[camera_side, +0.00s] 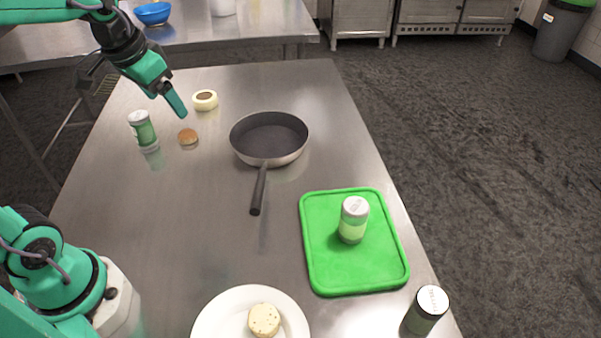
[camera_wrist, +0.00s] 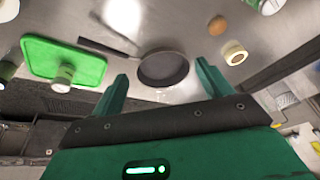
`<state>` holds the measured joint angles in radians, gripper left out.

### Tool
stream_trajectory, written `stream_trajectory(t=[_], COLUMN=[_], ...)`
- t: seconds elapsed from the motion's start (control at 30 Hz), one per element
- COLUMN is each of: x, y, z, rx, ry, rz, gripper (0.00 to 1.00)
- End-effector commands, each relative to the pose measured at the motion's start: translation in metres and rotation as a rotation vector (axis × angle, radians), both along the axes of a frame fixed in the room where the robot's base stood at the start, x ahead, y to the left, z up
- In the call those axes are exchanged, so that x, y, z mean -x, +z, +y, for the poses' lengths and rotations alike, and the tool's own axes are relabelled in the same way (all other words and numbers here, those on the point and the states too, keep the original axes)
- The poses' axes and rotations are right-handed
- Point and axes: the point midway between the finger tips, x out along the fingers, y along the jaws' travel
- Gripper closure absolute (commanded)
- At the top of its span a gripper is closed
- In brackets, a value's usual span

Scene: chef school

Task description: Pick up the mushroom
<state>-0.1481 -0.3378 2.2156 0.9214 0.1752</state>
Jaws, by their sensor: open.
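A small round brown piece (camera_side: 188,136) lies on the steel table beside a green-labelled jar; it looks like a mushroom cap, though I cannot be sure. It also shows at the top right of the wrist view (camera_wrist: 217,25). Behind it is a cream round piece with a brown centre (camera_side: 205,101), also in the wrist view (camera_wrist: 234,53), which could be a mushroom too. My gripper (camera_side: 181,109) hangs above the table's far left part, apart from both pieces. In the wrist view its two fingers (camera_wrist: 162,68) are spread with nothing between them.
The green-labelled jar (camera_side: 142,129) stands just left of the brown piece. A black pan (camera_side: 268,137) lies to the right. A green board (camera_side: 325,262) holds another jar (camera_side: 353,220). A plate (camera_side: 213,322) with a pale speckled disc (camera_side: 264,320) and a third jar (camera_side: 426,310) are in front.

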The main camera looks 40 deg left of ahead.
Motion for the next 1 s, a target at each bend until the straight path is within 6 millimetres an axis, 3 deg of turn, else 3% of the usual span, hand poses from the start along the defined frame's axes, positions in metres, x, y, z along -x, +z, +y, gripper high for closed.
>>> stream_trajectory(t=[0.47, 0.77, 1.0], x=[-0.077, -0.114, -0.134], y=[-0.038, -0.082, -0.128], z=[0.066, 0.116, 0.158], rx=[-0.012, 0.000, 0.018], ry=[-0.016, -0.030, -0.045], rz=[0.142, 0.227, 0.289], gripper=[0.22, 0.22, 0.22])
